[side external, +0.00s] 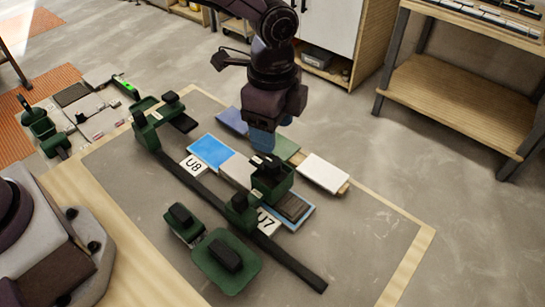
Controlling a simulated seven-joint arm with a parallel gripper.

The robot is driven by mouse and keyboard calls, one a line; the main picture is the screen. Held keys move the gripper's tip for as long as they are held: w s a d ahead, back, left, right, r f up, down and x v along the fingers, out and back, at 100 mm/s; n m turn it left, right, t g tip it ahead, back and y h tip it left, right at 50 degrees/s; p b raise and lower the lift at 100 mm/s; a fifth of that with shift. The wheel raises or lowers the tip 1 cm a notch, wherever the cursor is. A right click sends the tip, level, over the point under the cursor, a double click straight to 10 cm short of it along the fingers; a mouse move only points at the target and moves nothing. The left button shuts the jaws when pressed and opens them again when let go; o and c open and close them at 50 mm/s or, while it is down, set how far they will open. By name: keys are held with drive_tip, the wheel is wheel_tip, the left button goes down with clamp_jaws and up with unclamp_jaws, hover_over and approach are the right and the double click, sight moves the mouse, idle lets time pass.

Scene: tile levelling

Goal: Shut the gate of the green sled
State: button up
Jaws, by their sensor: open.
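A green box-shaped carriage (271,184) with dark parts on top, which looks like the green sled, stands over the tile row right of the middle. Its gate is too small to make out, so I cannot tell how it stands. My gripper (262,143) hangs from above with its blue lower end over the far side of the tile row, behind and above the carriage. It is open, with nothing visible in it. The gap between its fingers is hard to see from here. I cannot tell how far it is above the tiles.
A long black rail (291,259) runs diagonally across the grey board, with green blocks at the rail (240,213). Tiles lie beside it, including a blue one (210,151) and a white one (323,173). A green plate with a black handle (226,263) lies in front. The board's right side is clear.

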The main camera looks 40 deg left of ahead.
sight(272, 161)
wheel_tip(272, 161, down, 8)
drive_tip(key=shift+f, duration=0.1)
drive_tip(key=shift+c, duration=0.2)
drive_tip(key=c, duration=0.9)
